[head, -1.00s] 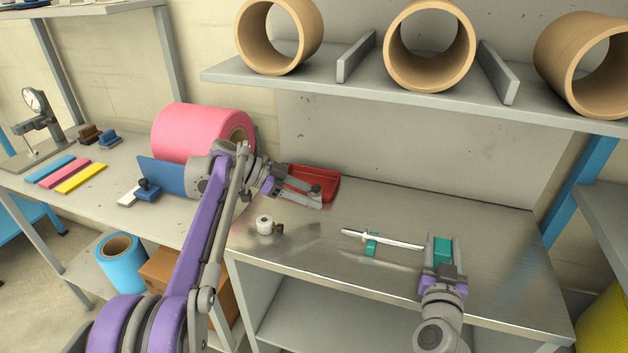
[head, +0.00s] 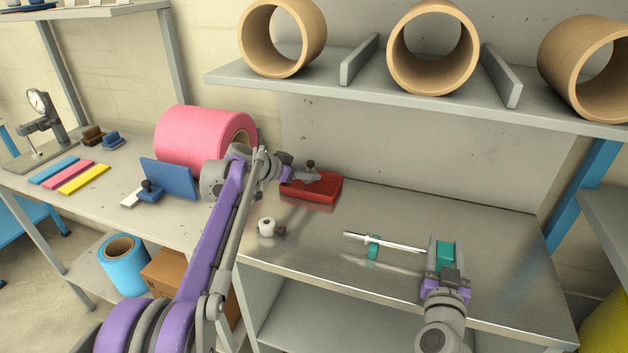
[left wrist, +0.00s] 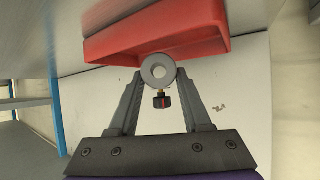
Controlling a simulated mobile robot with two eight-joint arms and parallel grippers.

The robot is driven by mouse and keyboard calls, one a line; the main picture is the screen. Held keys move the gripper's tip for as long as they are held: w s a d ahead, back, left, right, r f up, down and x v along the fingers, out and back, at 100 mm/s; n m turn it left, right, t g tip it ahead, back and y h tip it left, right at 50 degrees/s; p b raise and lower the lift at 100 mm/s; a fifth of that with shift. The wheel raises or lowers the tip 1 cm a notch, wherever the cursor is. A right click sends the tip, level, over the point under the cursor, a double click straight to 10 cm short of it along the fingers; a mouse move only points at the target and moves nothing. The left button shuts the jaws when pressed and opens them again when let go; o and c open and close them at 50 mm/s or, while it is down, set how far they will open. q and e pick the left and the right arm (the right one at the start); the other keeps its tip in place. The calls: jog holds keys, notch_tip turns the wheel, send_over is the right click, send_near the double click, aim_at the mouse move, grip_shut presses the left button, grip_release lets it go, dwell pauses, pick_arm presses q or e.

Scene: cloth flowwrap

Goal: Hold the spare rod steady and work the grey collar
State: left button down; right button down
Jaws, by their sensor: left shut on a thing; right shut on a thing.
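The grey collar (left wrist: 147,73) is a ring with a dark thumbscrew (left wrist: 161,100), seen in the left wrist view. My left gripper (left wrist: 159,76) is shut on it, one finger on each side. In the head view my left gripper (head: 312,176) is at the red tray, with the dark screw (head: 311,163) showing; the ring is hard to make out there. The spare rod (head: 398,245) lies level across a small teal support (head: 373,250) on the bench. My right gripper (head: 444,256) is shut at the rod's right end, around a second teal block; that end is hidden.
The red tray (head: 323,193) stands at the back left of the steel bench (head: 330,262). A white collar (head: 266,226) with a dark screw is near the left edge. A pink roll (head: 195,135) is on the left table. A shelf with cardboard tubes (head: 440,88) hangs above.

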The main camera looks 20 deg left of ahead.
pick_arm(q)
jog(key=shift+f, duration=0.3)
dwell(0.4)
jog(key=shift+f, duration=0.8)
jog(key=shift+c, duration=1.4)
grip_release()
jog(key=shift+s, duration=0.1)
jog(key=v, duration=1.2)
